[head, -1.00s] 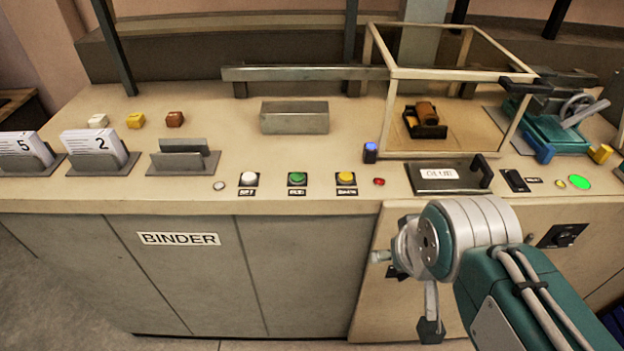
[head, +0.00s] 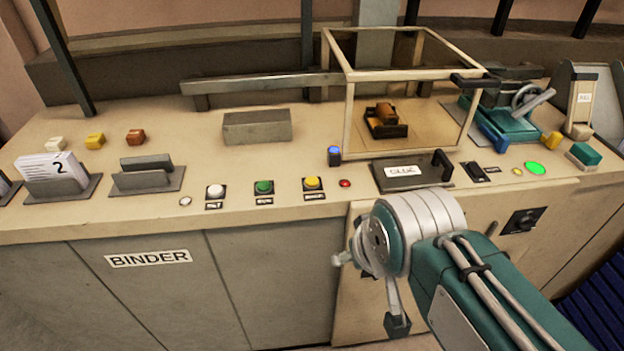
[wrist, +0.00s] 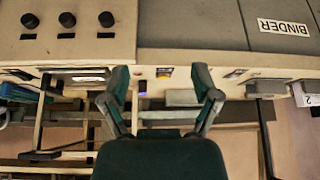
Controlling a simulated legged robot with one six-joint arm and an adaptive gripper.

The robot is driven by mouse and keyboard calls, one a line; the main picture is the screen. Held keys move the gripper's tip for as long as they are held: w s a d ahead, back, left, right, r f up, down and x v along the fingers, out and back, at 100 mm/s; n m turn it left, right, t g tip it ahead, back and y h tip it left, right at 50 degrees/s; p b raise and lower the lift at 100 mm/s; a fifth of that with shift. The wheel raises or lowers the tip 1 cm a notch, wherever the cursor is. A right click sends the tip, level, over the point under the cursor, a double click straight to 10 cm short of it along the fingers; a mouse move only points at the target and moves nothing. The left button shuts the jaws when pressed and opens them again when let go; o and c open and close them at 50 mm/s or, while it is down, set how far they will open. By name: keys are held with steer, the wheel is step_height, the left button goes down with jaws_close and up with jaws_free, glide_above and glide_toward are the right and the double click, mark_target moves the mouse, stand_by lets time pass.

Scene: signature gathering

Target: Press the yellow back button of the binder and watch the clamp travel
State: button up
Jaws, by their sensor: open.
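The yellow button (head: 313,183) is the rightmost of three labelled buttons on the counter's front edge, beside a white one (head: 215,191) and a green one (head: 264,187). The BINDER label (head: 149,258) is on the cabinet front below. A grey metal block (head: 257,127) sits behind the buttons; I cannot tell whether it is the clamp.
A small red light (head: 345,183) and a blue-topped post (head: 334,156) are near the yellow button. A GLUE plate (head: 403,181) and a framed glass box (head: 347,110) stand to the right. A card holder (head: 147,180) is at left. The air before the counter looks free.

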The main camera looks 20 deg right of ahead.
jaws_close()
stand_by(1.1)
